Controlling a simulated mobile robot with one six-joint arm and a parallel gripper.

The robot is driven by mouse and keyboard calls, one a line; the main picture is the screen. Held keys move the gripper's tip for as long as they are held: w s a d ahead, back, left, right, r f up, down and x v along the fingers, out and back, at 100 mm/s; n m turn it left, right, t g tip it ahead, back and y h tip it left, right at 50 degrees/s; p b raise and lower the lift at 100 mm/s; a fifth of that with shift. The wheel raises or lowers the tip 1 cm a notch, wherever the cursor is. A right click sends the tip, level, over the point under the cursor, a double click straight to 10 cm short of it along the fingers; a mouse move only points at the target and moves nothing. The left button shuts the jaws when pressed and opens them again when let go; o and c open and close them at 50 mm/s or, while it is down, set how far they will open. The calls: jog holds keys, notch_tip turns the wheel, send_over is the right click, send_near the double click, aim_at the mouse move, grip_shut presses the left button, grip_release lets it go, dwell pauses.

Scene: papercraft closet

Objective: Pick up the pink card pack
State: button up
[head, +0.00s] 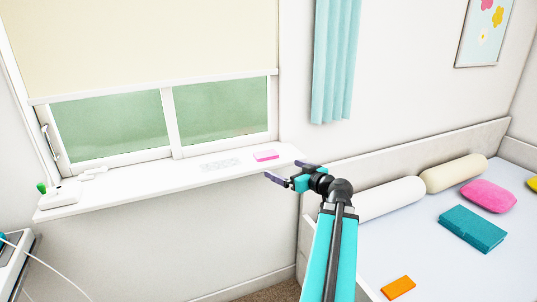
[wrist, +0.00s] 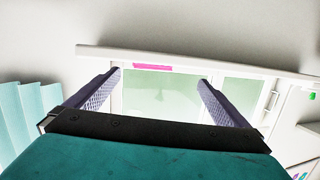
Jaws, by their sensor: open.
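The pink card pack (head: 265,155) lies flat near the right end of the white windowsill (head: 180,180). In the wrist view the pack (wrist: 152,66) shows as a thin pink strip, along the sill's edge and between the fingertips in the picture. My gripper (head: 283,169) is open and empty, with its two dark fingers spread. In the head view it appears just to the lower right of the pack, apart from it. It also shows in the wrist view (wrist: 158,78). The exact gap in depth is hard to tell.
A pale flat sheet or grid (head: 221,164) lies left of the pack. A white device (head: 60,196) stands at the sill's left end. The window (head: 220,108) is behind. A teal curtain (head: 335,60) hangs to the right, above a bed (head: 430,270) with cushions.

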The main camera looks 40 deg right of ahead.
jog(key=shift+s+d+r+h, duration=0.2)
jog(key=shift+s+d+r, duration=0.15)
jog(key=shift+r, duration=0.2)
jog(key=shift+s+d+r+h, duration=0.2)
jog(key=shift+s+d+r, duration=0.1)
jog(key=shift+r, duration=0.2)
jog(key=p, duration=0.2)
send_near(266, 154)
jog(key=w, duration=0.2)
jog(key=shift+d+f, duration=0.2)
jog(key=shift+d, duration=0.15)
jog(key=shift+w, duration=0.1)
jog(key=shift+p+x, duration=1.3)
jog(key=shift+x, duration=1.3)
jog(key=shift+a, duration=0.1)
jog(key=c, duration=1.1)
